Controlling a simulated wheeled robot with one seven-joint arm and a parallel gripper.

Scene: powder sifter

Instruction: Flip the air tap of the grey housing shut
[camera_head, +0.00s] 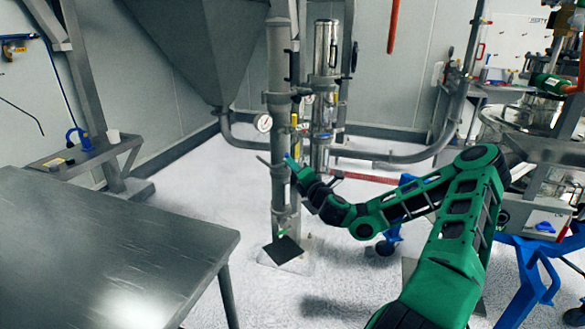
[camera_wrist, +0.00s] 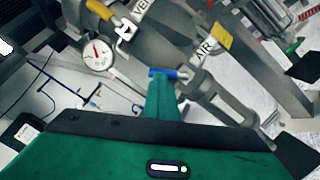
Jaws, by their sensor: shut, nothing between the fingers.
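The grey housing is a tall upright column (camera_head: 280,190) left of centre in the head view. In the wrist view its grey body carries a label ending in "IR" (camera_wrist: 207,46) and another starting "VE" (camera_wrist: 138,12). A small blue lever (camera_wrist: 165,72) shows near the "IR" label; it looks like the air tap, also a blue spot in the head view (camera_head: 287,158). My gripper (camera_wrist: 161,88) is shut and empty. Its tip is right at the blue lever and overlaps it in the picture; whether they touch is unclear. The tap's body is partly hidden behind the fingers.
A round pressure gauge (camera_head: 263,123) sits on the column's left side, also in the wrist view (camera_wrist: 97,55). A polished steel housing (camera_head: 322,90) stands just right of the column. A steel table (camera_head: 100,250) fills the lower left. Open floor lies between.

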